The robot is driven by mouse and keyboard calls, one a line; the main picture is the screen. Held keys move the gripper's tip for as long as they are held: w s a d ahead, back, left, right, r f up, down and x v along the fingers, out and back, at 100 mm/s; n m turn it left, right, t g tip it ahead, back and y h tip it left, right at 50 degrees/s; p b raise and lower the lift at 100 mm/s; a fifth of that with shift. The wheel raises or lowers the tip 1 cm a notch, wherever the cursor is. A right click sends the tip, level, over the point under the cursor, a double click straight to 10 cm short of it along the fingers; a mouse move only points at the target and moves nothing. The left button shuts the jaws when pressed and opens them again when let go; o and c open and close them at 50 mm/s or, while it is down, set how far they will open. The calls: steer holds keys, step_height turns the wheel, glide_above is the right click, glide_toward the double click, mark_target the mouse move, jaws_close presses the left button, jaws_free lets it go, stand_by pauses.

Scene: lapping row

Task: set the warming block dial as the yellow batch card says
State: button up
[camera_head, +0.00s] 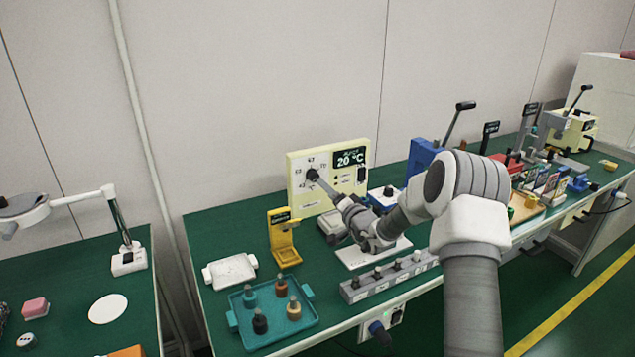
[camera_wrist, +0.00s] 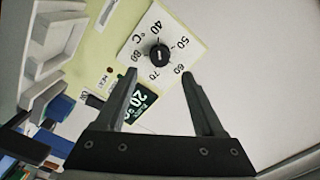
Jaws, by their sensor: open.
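The warming block (camera_head: 298,189) is a cream upright panel at the back of the green bench, with a display (camera_head: 350,158) reading 20 °C. Its black dial (camera_wrist: 159,54) has a scale from 40 to 80 in the wrist view. A pale mark shows on the knob, but its exact setting is unclear. My gripper (camera_wrist: 160,76) is open, its fingertips apart on either side just below the knob in the picture; contact cannot be told. I cannot make out the yellow batch card's text.
A yellow stand (camera_head: 285,254) and a teal tray (camera_head: 246,337) with several dark-topped pegs stand left of my arm. A white tray (camera_head: 231,271) lies behind the teal one. A grey block with pegs (camera_head: 391,278) lies along the front edge. Several cards (camera_head: 549,186) stand farther right.

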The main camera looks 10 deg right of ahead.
mark_target(315, 178)
steer(key=x, duration=0.7)
steer(key=shift+w, duration=0.15)
jaws_close()
